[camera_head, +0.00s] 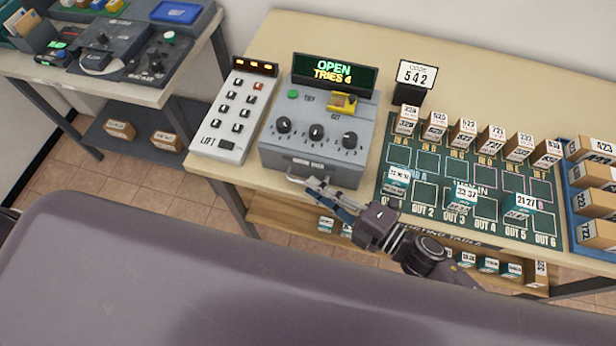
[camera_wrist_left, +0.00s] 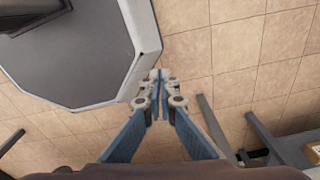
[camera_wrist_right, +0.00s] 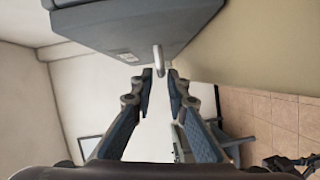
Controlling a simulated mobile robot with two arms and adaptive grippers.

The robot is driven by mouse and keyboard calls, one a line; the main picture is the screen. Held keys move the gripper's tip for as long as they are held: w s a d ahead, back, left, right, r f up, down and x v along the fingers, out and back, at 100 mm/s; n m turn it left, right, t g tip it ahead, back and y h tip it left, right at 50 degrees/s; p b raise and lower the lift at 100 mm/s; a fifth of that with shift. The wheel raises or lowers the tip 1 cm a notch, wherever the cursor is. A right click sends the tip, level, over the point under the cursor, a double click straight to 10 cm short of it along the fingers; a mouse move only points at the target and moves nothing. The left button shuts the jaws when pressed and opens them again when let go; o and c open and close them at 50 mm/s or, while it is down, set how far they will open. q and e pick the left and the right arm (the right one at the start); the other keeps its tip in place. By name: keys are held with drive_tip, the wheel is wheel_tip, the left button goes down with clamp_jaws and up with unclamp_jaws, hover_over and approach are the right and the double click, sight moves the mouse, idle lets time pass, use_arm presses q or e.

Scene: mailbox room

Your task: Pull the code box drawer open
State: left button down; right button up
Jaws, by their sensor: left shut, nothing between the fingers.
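The code box (camera_head: 316,130) is a grey box on the table, with three dark knobs and a display reading OPEN, TRIES 4. Its drawer front (camera_head: 305,167) looks flush with the box and carries a light bar handle (camera_head: 297,179). My right gripper (camera_head: 312,186) is at the handle. In the right wrist view the fingertips (camera_wrist_right: 160,73) are apart, on either side of the handle (camera_wrist_right: 158,58), with a visible gap. My left gripper (camera_wrist_left: 158,76) shows only in the left wrist view, over the floor, its fingers together and empty.
A white keypad panel (camera_head: 235,112) stands left of the code box. A card reading 542 (camera_head: 416,75) stands behind a dark green sorting mat (camera_head: 450,170) with several small boxes. A blue tray (camera_head: 587,238) of boxes is at the right edge. A lower shelf holds more boxes.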

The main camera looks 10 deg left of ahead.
drive_tip(key=shift+x, duration=1.25)
drive_tip(key=shift+w+a+f, duration=0.1)
drive_tip(key=shift+w+a, duration=0.05)
drive_tip(key=shift+w, duration=0.15)
drive_tip(key=c, duration=0.4)
clamp_jaws()
use_arm(q)
drive_tip(key=shift+w+r, duration=0.4)
drive_tip(key=shift+w, duration=0.25)
drive_tip(key=shift+s, duration=0.1)
use_arm(e)
drive_tip(key=shift+s, duration=0.1)
